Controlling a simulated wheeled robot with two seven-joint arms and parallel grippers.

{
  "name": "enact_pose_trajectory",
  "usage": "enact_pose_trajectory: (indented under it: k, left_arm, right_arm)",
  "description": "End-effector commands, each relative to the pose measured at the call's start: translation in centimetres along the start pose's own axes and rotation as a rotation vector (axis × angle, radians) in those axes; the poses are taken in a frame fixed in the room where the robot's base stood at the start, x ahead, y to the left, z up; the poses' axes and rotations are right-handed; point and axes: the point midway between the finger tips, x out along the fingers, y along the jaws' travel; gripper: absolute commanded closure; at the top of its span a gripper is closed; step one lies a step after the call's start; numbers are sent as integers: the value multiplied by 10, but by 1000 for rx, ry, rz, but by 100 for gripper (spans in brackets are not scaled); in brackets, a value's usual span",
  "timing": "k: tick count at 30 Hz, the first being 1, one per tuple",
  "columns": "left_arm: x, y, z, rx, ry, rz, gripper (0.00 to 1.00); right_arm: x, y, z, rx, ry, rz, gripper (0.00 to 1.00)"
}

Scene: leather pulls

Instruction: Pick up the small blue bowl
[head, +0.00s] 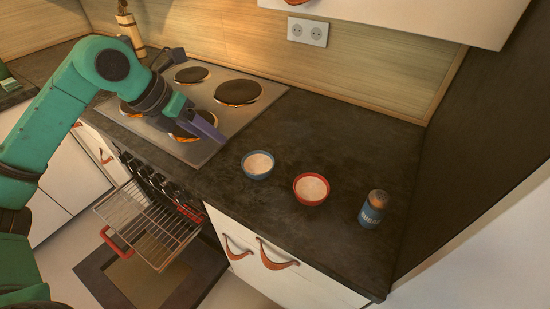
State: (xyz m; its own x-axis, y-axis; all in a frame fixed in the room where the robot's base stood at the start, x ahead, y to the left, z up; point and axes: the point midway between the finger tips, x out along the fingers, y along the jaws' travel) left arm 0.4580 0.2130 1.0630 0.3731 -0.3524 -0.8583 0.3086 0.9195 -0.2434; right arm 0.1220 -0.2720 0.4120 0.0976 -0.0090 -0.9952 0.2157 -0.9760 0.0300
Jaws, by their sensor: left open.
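The small blue bowl (257,176) stands upright on the dark countertop, just right of the stove, with pale contents inside. My left gripper (207,128) is open and empty over the right front part of the stove. It is up and to the left of the blue bowl, apart from it. The gripper is seen partly from the side, so its far finger is hard to make out. My right gripper is not in view.
A red bowl (311,200) with pale contents stands close to the right of the blue bowl, and a blue sugar shaker (373,208) is further right. The stove (225,120) has several burners, some with an orange glow. The oven below is open, its rack (150,222) pulled out.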

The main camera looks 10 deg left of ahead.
Motion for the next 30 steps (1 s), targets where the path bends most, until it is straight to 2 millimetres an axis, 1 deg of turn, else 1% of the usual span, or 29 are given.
enact_pose_trajectory:
  k: [2, 6, 9, 14, 18, 21, 24, 28, 29, 30]
  left_arm:
    - [14, -1, -1, 0, 8, -3, 48]
    - [50, -4, 0, 0, 7, -8, 48]
    - [73, -4, 1, 1, 6, -9, 48]
    - [94, -5, 3, 1, 3, -9, 48]
    - [118, -12, 9, 0, 5, -12, 48]
    - [136, -9, 7, 1, 3, -9, 48]
    - [142, -9, 6, 2, 2, -8, 48]
    - [142, -8, 6, 2, 2, -8, 48]
    - [142, -8, 6, 2, 2, -8, 56]
    - [142, -8, 6, 2, 2, -8, 71]
  right_arm:
    - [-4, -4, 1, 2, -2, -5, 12]
    - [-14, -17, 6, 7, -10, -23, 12]
    - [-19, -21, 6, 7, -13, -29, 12]
    - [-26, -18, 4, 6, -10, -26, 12]
    - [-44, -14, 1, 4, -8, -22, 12]
    - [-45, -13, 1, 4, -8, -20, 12]
    - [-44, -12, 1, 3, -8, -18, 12]
    - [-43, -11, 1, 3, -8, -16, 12]
    - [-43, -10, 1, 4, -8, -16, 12]
    - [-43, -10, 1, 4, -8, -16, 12]
